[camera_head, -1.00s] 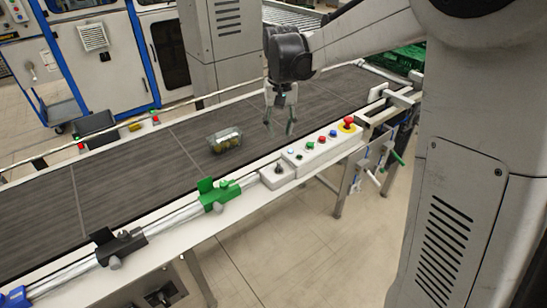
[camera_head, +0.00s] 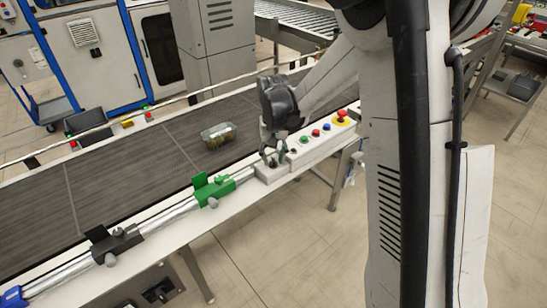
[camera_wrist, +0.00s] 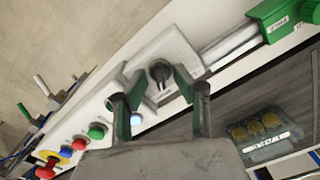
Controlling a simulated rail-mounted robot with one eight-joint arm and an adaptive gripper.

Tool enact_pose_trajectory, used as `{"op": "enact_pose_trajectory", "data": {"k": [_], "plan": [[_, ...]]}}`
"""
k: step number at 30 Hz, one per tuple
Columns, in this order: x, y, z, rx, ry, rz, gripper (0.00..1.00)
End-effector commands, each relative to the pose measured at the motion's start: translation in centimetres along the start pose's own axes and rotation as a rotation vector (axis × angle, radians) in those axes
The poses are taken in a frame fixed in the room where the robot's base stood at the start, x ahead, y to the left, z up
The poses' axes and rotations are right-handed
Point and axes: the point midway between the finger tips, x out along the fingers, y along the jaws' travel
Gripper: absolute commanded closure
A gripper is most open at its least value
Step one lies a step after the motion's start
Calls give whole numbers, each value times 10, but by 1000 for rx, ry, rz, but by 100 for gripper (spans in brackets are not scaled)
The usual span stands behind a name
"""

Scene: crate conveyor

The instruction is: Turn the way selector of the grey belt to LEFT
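The way selector is a black rotary knob (camera_wrist: 160,72) on a small white box (camera_wrist: 182,45) at the front edge of the grey belt (camera_head: 130,165). The box also shows in the head view (camera_head: 268,176), where my gripper mostly hides the knob. My gripper (camera_head: 271,159) is over this box, pointing down. In the wrist view my gripper (camera_wrist: 150,84) has its two green-grey fingers apart, one on each side of the knob. I cannot tell whether they touch it. The knob's pointer setting and the small label beside it are not readable.
A button panel with an emergency stop (camera_head: 341,118) adjoins the selector box. A green clamp (camera_head: 213,189) sits on the guide rail at the other side. A clear punnet (camera_head: 218,135) with yellowish contents stands on the belt behind my gripper.

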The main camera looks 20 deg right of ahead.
Motion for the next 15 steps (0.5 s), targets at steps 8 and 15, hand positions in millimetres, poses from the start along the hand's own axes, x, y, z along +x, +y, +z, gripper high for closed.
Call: {"op": "enact_pose_trajectory", "data": {"k": [8,15], "plan": [[1,0,0,0,0,0,72],[1,0,0,0,0,0,100]]}}
